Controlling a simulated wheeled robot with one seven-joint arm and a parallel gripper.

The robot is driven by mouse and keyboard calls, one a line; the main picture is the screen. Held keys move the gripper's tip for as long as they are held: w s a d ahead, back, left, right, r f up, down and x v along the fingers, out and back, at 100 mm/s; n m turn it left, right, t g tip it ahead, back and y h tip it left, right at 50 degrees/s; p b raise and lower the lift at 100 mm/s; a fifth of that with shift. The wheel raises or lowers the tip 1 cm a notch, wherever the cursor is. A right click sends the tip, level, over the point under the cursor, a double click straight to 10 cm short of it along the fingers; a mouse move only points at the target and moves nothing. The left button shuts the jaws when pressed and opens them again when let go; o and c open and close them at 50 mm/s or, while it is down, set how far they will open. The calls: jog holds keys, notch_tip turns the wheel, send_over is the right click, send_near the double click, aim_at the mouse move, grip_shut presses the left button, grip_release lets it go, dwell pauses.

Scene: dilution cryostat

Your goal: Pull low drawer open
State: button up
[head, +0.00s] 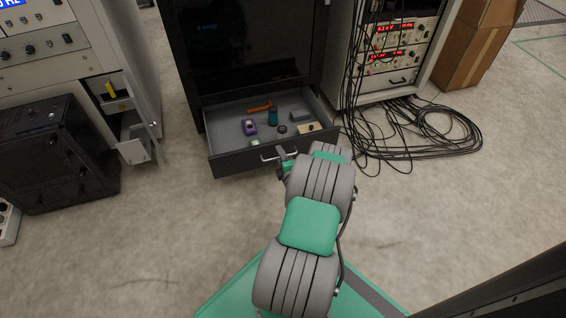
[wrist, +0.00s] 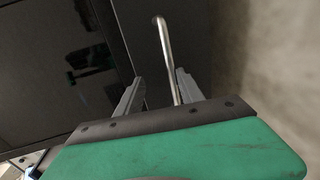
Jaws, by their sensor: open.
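The low drawer (head: 228,163) is at the bottom of the black cabinet and stands pulled out, its grey inside showing. Inside lie an orange tool (head: 259,107), a purple item (head: 249,127), a teal cylinder (head: 272,117) and several small items. A metal bar handle (head: 268,157) is on the drawer front and also shows in the wrist view (wrist: 166,55). My gripper (wrist: 158,88) is open, with the handle bar between its two fingers. I cannot tell whether a finger touches the bar. In the head view my arm hides part of the right side of the drawer front.
The black cabinet (head: 245,50) rises above the drawer. Loose black cables (head: 430,130) lie on the floor at right, below an instrument rack (head: 400,50). A black box (head: 55,150) stands at left. The floor in front of the drawer is clear except for my arm and base.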

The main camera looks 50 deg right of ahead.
jog(key=s+a+r+p, duration=0.7)
jog(key=s+a+r, duration=0.1)
jog(key=s+r, duration=0.2)
jog(key=shift+s+a+r, duration=0.35)
jog(key=shift+r, duration=0.2)
